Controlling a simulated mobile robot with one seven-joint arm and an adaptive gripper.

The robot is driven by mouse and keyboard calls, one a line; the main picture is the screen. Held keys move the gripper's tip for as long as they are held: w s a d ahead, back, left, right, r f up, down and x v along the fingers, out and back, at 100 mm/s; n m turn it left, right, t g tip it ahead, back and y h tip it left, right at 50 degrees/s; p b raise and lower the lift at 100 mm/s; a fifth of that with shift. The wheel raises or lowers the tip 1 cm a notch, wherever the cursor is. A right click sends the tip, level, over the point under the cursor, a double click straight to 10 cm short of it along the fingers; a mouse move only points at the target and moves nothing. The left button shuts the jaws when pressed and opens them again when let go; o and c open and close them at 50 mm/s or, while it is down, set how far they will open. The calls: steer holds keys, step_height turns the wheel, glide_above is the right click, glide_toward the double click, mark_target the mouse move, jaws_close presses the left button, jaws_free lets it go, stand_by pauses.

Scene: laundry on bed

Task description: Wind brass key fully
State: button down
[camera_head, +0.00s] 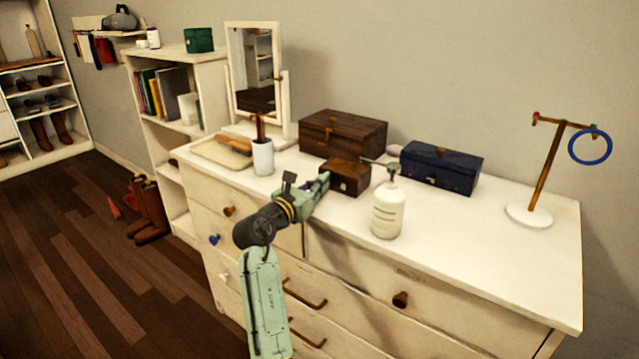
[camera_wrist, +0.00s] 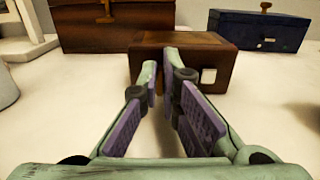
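A small brown wooden box (camera_head: 345,176) stands on the white dresser top, and it also shows ahead in the wrist view (camera_wrist: 195,52). It has a small pale square on its facing side, right of my fingers. My gripper (camera_head: 322,182) is at the box's front left. In the wrist view, my gripper's fingertips (camera_wrist: 161,75) lie in front of the box's facing side with a narrow gap between them. I cannot make out a brass key; the fingers cover part of that side. I cannot tell whether anything thin is between the tips.
A larger wooden chest (camera_head: 342,133) stands behind the box, and a blue box (camera_head: 440,166) stands to the right. A white pump bottle (camera_head: 388,208) is close by on the right. A white cup (camera_head: 263,157) and a mirror (camera_head: 254,70) are left. The dresser top (camera_head: 480,225) is clear right of the bottle.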

steer(key=shift+m, duration=0.4)
steer(key=m, duration=0.2)
steer(key=shift+s+d+m+p, duration=0.1)
steer(key=shift+d+m+p, duration=0.05)
steer(key=shift+m+p, duration=0.25)
steer(key=shift+s+d+f+m, duration=0.1)
steer(key=shift+f+m, duration=0.05)
steer(key=shift+m, duration=1.85)
steer(key=c, duration=1.8)
jaws_free()
steer(key=v, duration=1.2)
